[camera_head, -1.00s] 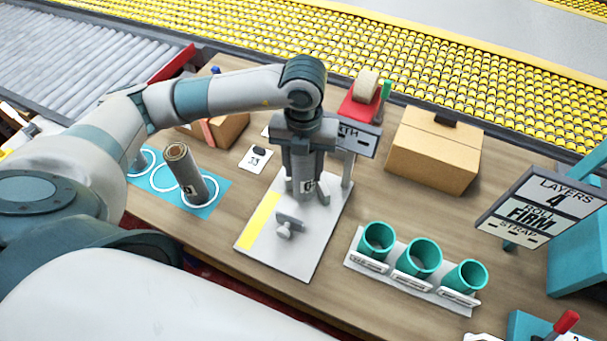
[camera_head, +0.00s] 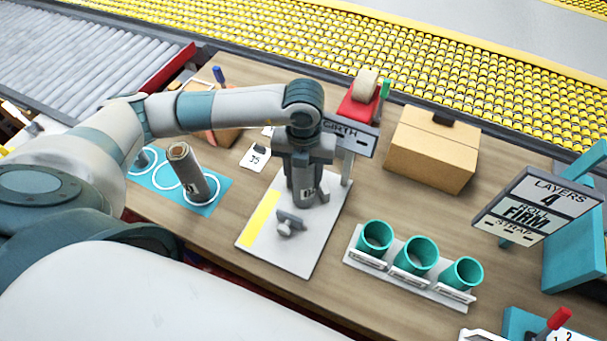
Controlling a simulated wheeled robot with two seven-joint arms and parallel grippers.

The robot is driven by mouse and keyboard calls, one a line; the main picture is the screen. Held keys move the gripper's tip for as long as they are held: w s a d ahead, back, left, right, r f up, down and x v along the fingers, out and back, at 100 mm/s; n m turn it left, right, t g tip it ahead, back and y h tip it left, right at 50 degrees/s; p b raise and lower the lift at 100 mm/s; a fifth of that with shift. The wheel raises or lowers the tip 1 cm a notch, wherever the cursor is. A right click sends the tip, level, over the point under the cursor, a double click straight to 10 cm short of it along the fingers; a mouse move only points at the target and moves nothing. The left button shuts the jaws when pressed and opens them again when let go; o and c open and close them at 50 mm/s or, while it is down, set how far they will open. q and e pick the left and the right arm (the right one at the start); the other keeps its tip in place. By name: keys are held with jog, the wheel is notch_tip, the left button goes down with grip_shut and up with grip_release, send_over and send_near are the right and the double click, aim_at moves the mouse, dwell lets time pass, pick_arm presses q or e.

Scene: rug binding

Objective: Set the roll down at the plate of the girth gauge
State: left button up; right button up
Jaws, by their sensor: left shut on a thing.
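My left gripper (camera_head: 304,160) points down over the girth gauge, shut on a grey roll (camera_head: 303,188). The roll is upright at the back part of the gauge's pale plate (camera_head: 300,255). I cannot tell whether its lower end touches the plate. The plate has a yellow strip (camera_head: 258,218) on its left and a small grey clamp-like part (camera_head: 289,222) in front of the roll. The GIRTH sign (camera_head: 350,138) stands behind, partly hidden by my gripper. My right gripper is not in view.
Another roll (camera_head: 188,170) stands tilted on a blue mat (camera_head: 221,190) with white rings, left of the plate. A rack with teal cups (camera_head: 415,254) lies to the right. A cardboard box (camera_head: 432,149) is behind it.

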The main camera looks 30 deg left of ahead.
pick_arm(q)
jog(key=shift+f, duration=0.2)
jog(key=o, duration=1.1)
jog(key=shift+r, duration=0.1)
jog(key=shift+r, duration=0.1)
jog(key=shift+r, duration=0.4)
notch_tip(320, 180, up, 10)
jog(key=b, duration=0.3)
jog(key=shift+r, duration=0.1)
jog(key=shift+r+b, duration=0.3)
jog(key=shift+r, duration=0.25)
